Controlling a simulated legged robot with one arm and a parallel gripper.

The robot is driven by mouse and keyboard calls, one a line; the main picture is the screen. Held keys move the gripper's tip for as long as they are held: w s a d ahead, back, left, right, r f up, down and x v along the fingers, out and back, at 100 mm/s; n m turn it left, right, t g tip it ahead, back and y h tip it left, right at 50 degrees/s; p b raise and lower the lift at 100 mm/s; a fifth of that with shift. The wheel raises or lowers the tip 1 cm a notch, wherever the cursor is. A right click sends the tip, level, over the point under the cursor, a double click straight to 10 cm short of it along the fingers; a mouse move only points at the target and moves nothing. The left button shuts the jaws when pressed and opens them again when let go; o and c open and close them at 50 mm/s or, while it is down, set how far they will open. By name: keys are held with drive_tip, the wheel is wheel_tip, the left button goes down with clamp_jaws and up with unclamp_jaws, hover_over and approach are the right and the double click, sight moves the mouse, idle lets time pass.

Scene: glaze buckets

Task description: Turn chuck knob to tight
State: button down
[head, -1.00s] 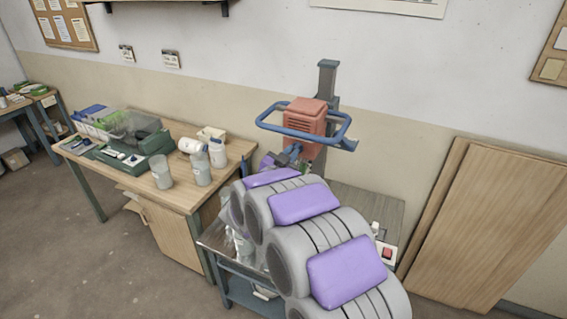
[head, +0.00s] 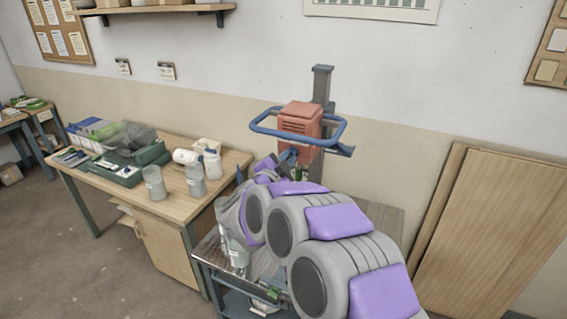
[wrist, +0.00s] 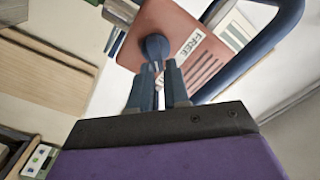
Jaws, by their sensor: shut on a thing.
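The mixer's red motor housing (head: 299,119) stands on a dark upright post, ringed by a blue handle (head: 340,131). In the wrist view the housing's red face (wrist: 150,22) carries a white label reading "FREE" (wrist: 190,46) and dark slots. The dark blue chuck knob (wrist: 155,47) is in front of this face. My gripper (wrist: 158,68) is shut on the knob, its fingertips at the knob's near end. In the head view my gripper (head: 287,158) is just below the housing, small and partly hidden by my arm. A "tight" label cannot be made out.
The blue handle (wrist: 262,50) passes close on the right in the wrist view. A wooden workbench (head: 110,181) with jars, a white bottle and a green case stands left. A clear container (head: 238,258) is on the metal cart below. Wooden boards (head: 500,230) lean against the wall at right.

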drive_tip(key=shift+w+r, duration=0.2)
drive_tip(key=shift+r, duration=0.05)
